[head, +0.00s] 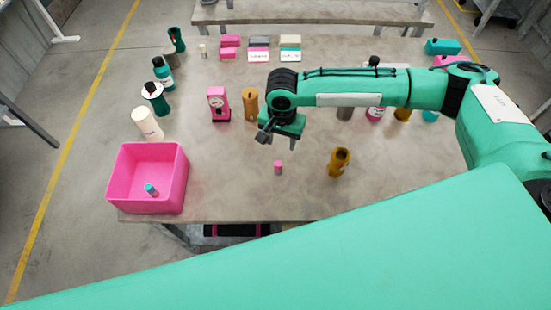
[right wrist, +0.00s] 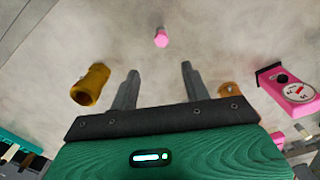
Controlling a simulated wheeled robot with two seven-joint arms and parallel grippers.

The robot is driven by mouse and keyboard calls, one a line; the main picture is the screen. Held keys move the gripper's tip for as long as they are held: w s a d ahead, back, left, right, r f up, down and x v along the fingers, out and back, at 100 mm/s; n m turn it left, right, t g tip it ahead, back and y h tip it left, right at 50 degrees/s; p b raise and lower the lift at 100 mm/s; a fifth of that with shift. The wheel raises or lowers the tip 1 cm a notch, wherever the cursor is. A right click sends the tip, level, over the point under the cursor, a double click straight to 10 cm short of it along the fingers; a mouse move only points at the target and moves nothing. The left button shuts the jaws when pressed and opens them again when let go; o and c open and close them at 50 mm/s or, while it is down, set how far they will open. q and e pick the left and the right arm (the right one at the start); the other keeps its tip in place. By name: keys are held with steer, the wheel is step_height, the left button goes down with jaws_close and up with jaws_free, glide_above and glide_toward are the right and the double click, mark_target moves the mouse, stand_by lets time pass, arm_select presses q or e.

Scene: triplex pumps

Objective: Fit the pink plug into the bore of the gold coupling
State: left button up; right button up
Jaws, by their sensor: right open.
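The small pink plug (head: 278,167) stands on the table near its front, left of the gold coupling. In the right wrist view the pink plug (right wrist: 161,38) lies beyond the fingertips, between their lines. My right gripper (head: 264,137) is open and empty, behind and left of the plug in the head view. Its two grey fingers (right wrist: 160,75) are spread apart. My left gripper is not seen.
A pink bin (head: 118,190) with a teal-topped item inside stands at the front left. A pink gauge (head: 219,104) and an orange-gold cylinder (head: 251,104) stand behind the gripper. Bottles (head: 162,73) line the left side. Table around the plug is clear.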

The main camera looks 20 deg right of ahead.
steer(key=p, duration=0.1)
glide_above(279, 163)
steer(key=f, duration=0.4)
steer(key=shift+s+d+f, duration=0.15)
steer(key=shift+d+f, duration=0.1)
steer(key=shift+f, duration=0.1)
steer(key=shift+w+f, duration=0.25)
steer(key=shift+f, duration=0.8)
steer(key=shift+s+a+f+p, duration=0.1)
steer(key=shift+a+f+p, duration=0.1)
steer(key=shift+f+p, duration=0.65)
step_height(279, 163, down, 2)
steer(key=shift+a+f+p, duration=0.1)
steer(key=shift+f+p, duration=0.15)
steer(key=shift+p, duration=0.15)
steer(key=shift+f, duration=0.6)
steer(key=c, duration=0.9)
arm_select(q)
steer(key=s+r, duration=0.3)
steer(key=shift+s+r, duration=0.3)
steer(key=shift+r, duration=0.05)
arm_select(e)
jaws_close()
